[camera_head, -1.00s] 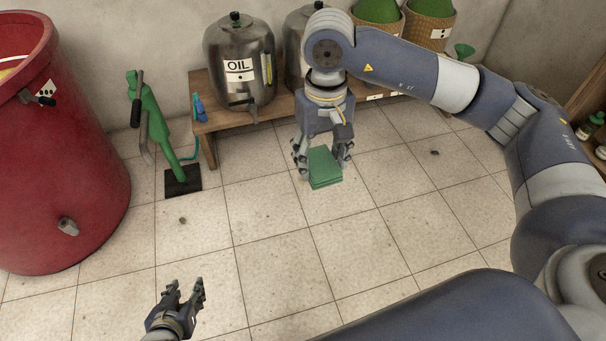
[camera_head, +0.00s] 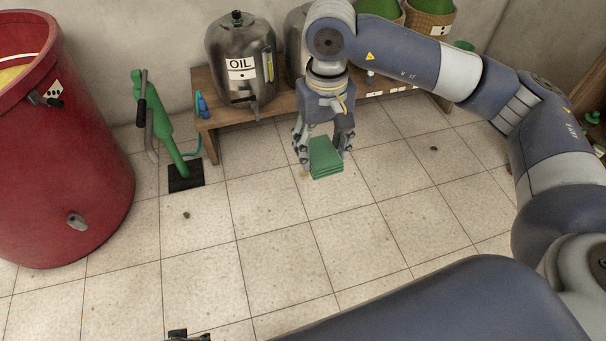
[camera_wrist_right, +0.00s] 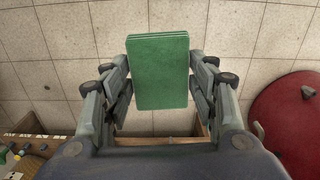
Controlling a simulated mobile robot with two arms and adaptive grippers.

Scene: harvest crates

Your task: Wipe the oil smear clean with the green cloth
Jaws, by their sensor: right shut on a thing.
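The green cloth (camera_head: 326,160) is a folded, layered pad held low over the tiled floor in front of the wooden bench. My right gripper (camera_head: 323,150) points down and is shut on it, with fingers along both sides. The cloth also shows between the fingers in the right wrist view (camera_wrist_right: 160,72). I cannot tell whether it touches the floor. A faint yellowish-brown patch (camera_head: 304,173), perhaps the oil smear, shows on the floor just left of the cloth; the rest may be hidden. My left gripper (camera_head: 188,336) barely shows at the bottom edge, its fingers mostly cut off.
A steel drum marked OIL (camera_head: 241,85) stands on the wooden bench (camera_head: 228,121), with a blue bottle (camera_head: 202,105) beside it. A green pump (camera_head: 162,125) on a black base stands left of the bench. A large red barrel (camera_head: 62,150) fills the left. The front floor is clear.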

